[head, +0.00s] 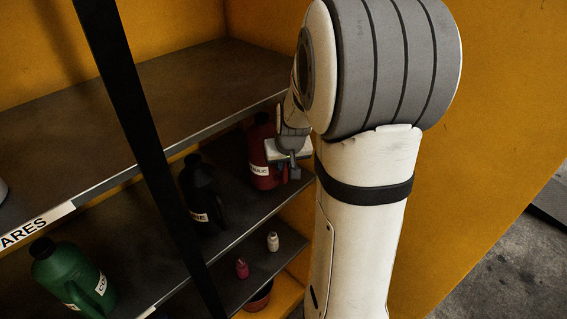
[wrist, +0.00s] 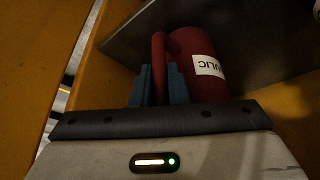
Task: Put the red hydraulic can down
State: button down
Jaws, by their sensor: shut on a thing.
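My gripper (head: 289,165) is at the can's right side, below my white arm. In the wrist view the can (wrist: 199,82) shows its label upside down, and the blue fingers of my gripper (wrist: 157,85) are on both sides of its red handle, shut on it. I cannot tell whether the can's base touches the shelf.
A black bottle (head: 199,190) stands left of the can on the same shelf. A green can (head: 68,275) is further left. A small white bottle (head: 273,241) and a pink bottle (head: 241,268) are lower down. A black post (head: 140,130) crosses the front.

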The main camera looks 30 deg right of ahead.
jog(key=shift+f, duration=0.55)
jog(key=shift+f, duration=0.2)
jog(key=c, duration=1.4)
grip_release()
